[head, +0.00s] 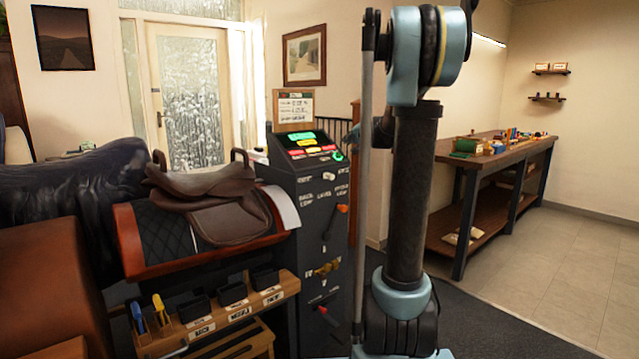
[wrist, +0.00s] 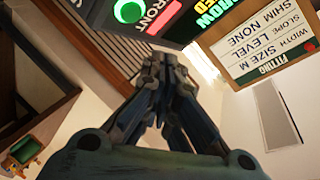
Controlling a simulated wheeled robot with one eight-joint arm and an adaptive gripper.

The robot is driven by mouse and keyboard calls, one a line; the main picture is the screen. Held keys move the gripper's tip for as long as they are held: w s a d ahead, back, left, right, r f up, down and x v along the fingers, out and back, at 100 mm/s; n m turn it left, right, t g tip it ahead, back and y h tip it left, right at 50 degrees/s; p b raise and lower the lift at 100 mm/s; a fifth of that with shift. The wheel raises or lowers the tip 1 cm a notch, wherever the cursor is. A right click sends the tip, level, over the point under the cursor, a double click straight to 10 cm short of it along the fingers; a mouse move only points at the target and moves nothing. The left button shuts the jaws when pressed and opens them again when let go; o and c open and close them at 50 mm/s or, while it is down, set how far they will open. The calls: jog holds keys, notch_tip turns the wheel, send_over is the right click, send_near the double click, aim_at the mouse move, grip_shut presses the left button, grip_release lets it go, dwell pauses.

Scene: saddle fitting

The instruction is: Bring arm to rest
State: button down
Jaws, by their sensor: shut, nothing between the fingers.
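My gripper (wrist: 161,62) is shut and empty in the wrist view, its dark fingers meeting near the middle of the picture. My arm stands upright in the head view, right of centre, in front of the control console (head: 320,190). The gripper's fingertips are not clear in the head view. In the wrist view, the console's lit panel (wrist: 165,18) shows at the top, upside down, beyond the fingers. I cannot tell the exact gap, but no contact shows.
A brown saddle (head: 215,190) sits on a padded stand (head: 150,250) left of the console. A rack (head: 215,318) with bins and tools is below. A fitting card (wrist: 262,45) is beside the panel. A workbench (head: 500,150) stands right; the floor (head: 560,270) there is clear.

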jog(key=s+a+f+n+g, duration=0.2)
jog(key=s+a+f, duration=0.15)
jog(key=s, duration=0.55)
jog(key=s+a+f+n+g, duration=0.2)
jog(key=s+f, duration=0.3)
jog(key=s, duration=0.4)
jog(key=s+a+f+n+g, duration=0.15)
jog(key=s+f, duration=0.25)
jog(key=s, duration=0.4)
jog(key=s+d+f+g+h, duration=0.1)
jog(key=s+d+f+g, duration=0.1)
jog(key=s+f, duration=0.4)
jog(key=s+d+f+n+g+h, duration=0.1)
jog(key=s+f, duration=0.5)
jog(key=s, duration=0.6)
jog(key=s+d+f+n+g+h, duration=0.1)
jog(key=s+d+f+g+h, duration=0.2)
jog(key=s+f, duration=0.4)
jog(key=shift+s, duration=1.25)
jog(key=shift+g, duration=0.25)
jog(key=shift+w+f, duration=0.15)
jog(key=shift+w, duration=0.3)
